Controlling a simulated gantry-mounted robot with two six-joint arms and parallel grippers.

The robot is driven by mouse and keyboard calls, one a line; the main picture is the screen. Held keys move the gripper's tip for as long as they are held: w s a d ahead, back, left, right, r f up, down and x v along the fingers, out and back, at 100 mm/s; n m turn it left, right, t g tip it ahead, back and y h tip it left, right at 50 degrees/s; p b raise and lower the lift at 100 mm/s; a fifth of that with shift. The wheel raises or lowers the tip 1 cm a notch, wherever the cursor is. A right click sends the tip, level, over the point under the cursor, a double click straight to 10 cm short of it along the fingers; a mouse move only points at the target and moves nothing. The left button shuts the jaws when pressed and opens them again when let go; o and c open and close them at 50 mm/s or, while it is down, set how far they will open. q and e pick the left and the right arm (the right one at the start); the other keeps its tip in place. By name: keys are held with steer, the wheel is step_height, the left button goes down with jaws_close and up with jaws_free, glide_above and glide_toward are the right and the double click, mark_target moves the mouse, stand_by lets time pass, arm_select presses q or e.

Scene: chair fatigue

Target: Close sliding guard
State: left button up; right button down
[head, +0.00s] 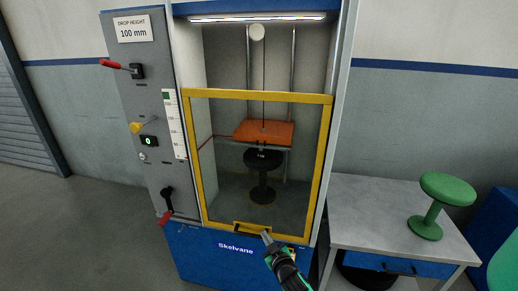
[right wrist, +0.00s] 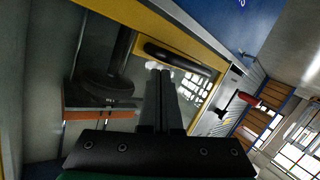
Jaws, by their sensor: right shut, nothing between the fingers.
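The sliding guard is a clear panel in a yellow frame (head: 324,165) on the front of the blue and grey test machine. Its lower bar sits near the bottom of the opening, and the space above its top bar is uncovered. A dark handle (head: 252,228) is on the lower bar; it also shows in the right wrist view (right wrist: 178,57). My right gripper (head: 267,236) is shut and empty, with its tips at the lower bar just right of the handle. In the right wrist view its fingers (right wrist: 163,80) point at the handle; I cannot tell whether they touch. My left gripper is out of view.
Behind the guard, a black stool (head: 263,170) stands under an orange plate (head: 265,131). The left control panel has a red lever (head: 118,66), a yellow knob (head: 136,127) and a lower red-ended lever (head: 167,205). A green stool (head: 434,205) stands on the grey bench (head: 370,210) at right.

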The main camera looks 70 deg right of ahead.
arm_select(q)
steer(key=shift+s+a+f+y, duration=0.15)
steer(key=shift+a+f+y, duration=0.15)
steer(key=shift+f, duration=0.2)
arm_select(e)
steer(key=shift+s+f, duration=0.15)
steer(key=shift+f, duration=0.75)
step_height(320, 180, up, 5)
steer(key=w+p, duration=0.1)
steer(key=p, duration=0.2)
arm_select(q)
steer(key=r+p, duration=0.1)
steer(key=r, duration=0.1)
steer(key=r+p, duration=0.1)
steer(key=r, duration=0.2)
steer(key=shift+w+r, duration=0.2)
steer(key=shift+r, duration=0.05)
arm_select(e)
steer(key=v, duration=1)
steer(key=shift+a, duration=0.45)
steer(key=shift+w, duration=0.1)
